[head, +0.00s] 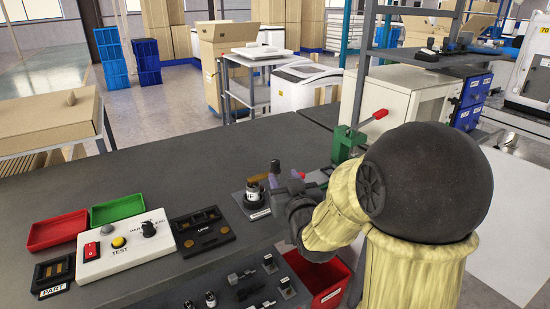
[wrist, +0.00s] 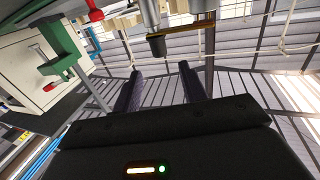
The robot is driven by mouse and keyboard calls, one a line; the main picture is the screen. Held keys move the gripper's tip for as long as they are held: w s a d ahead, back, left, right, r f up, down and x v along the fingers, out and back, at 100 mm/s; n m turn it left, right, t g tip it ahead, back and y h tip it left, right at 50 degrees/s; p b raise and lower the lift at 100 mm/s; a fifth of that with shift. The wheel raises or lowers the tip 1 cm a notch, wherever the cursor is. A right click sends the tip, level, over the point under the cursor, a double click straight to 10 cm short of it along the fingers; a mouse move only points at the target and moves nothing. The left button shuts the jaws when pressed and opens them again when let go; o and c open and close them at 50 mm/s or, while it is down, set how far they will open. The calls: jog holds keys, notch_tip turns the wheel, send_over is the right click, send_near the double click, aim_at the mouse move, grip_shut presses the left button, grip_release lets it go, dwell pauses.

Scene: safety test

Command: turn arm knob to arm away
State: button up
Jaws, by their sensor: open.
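A white control box (head: 122,247) sits on the dark bench at the left in the head view. It carries a black rotary knob (head: 148,229) with small labels I cannot fully read, a yellow button (head: 118,242) and a red switch (head: 91,250). No thing is clearly labelled as the arm knob. My gripper (head: 281,180) is over the bench, to the right of the box and well apart from it. In the wrist view my gripper (wrist: 162,84) has its two dark fingers apart with nothing between them. The wrist view does not show the box.
A black stand with a labelled cylinder (head: 253,196) is close to my gripper. A green clamp (head: 345,144) with a red-tipped lever stands behind my arm. A black tray (head: 202,231), red tray (head: 58,231) and green tray (head: 118,209) surround the box.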

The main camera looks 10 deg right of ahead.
aim_at(277, 165)
jog(key=w, duration=0.9)
jog(key=shift+a, duration=0.3)
jog(key=shift+s, duration=0.1)
jog(key=shift+d, duration=0.1)
grip_shut()
